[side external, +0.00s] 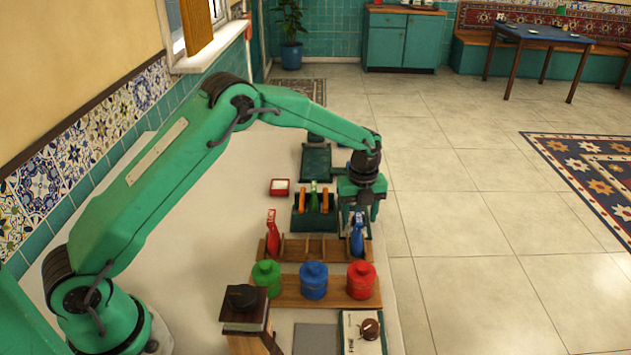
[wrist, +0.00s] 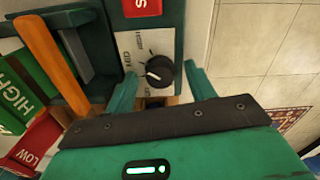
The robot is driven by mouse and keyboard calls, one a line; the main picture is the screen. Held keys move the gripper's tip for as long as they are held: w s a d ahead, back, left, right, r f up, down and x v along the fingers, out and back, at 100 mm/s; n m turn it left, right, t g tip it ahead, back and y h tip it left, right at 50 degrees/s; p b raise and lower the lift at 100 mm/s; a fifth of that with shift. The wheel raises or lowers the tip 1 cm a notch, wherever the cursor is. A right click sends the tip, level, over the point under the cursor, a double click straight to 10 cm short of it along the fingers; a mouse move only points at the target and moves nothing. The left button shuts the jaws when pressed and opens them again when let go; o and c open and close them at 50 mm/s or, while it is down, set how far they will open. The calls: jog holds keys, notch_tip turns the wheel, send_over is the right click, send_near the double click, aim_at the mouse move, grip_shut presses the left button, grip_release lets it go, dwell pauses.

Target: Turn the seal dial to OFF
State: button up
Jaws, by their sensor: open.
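The dial (wrist: 160,72) is a round black knob with a white pointer mark, set on a pale panel of a dark green unit. Its pointer lies toward the picture's left, roughly on the side of the MED label (wrist: 128,60); another label above it is too small to read surely. My gripper (wrist: 162,76) is open, one finger on the left and one on the right of the knob; I cannot tell whether either touches it. In the side external view my gripper (side external: 360,208) points down over the right end of the bench, hiding the dial.
An orange-and-green lever unit (side external: 314,222) stands just left of my gripper. A rack (side external: 300,250) with a red and a blue tool is in front, then green, blue and red canisters (side external: 313,281). The bench is clear farther left.

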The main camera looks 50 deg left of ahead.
jog(key=shift+c, duration=0.4)
jog(key=c, duration=0.9)
jog(key=shift+n, duration=3.1)
jog(key=o, duration=1)
jog(key=shift+r, duration=0.1)
